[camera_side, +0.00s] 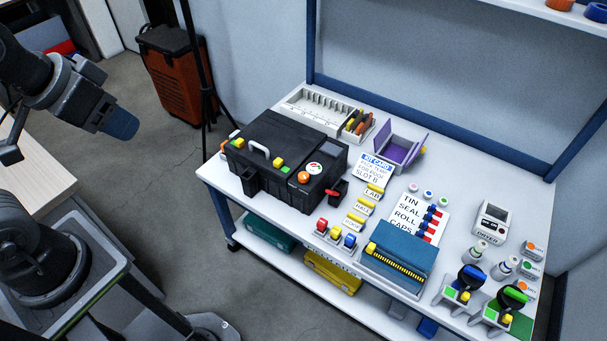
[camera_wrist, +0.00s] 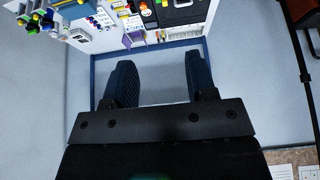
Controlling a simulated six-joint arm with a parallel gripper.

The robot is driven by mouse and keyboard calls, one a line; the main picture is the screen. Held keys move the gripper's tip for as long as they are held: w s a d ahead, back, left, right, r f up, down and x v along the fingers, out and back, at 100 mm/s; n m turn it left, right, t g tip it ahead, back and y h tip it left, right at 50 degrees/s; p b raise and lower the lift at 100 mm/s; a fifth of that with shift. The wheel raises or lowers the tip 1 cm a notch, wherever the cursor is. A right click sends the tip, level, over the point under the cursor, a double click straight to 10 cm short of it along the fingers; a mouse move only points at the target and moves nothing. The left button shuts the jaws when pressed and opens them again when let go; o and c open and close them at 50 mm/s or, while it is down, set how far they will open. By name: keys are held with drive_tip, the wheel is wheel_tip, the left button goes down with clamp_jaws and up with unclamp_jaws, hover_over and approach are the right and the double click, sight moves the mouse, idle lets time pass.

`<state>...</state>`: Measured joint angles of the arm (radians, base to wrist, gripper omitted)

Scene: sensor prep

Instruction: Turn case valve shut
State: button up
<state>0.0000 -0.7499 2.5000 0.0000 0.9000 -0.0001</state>
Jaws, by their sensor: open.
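The black case (camera_side: 262,150) stands closed on the white workbench, with a white handle and yellow latches on it. An orange knob (camera_side: 304,177) sits on its lid near the right front corner, beside a round white gauge (camera_side: 314,168). A small red part (camera_side: 332,193) shows just right of the case; I cannot tell which of these is the valve or how it is set. My gripper (camera_side: 120,124) hangs at the upper left, well away from the case. In the wrist view its two blue fingers (camera_wrist: 160,78) are apart and empty. The case (camera_wrist: 185,12) shows there at the top edge.
Behind the case are a white slotted tray (camera_side: 300,112) and a purple open box (camera_side: 400,150). Label cards, small coloured blocks and a blue box (camera_side: 398,262) crowd the bench to its right. A tripod leg (camera_side: 203,80) stands between my gripper and the bench's back left.

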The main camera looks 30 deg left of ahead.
drive_tip(key=shift+o, duration=0.4)
drive_tip(key=shift+w+r, duration=0.1)
drive_tip(key=shift+w, duration=0.1)
drive_tip(key=n+g, duration=0.5)
drive_tip(key=n, duration=0.8)
hover_over(304, 175)
wheel_tip(304, 175, down, 25)
wheel_tip(304, 175, down, 14)
drive_tip(key=shift+s+f, duration=0.1)
drive_tip(key=c, duration=0.9)
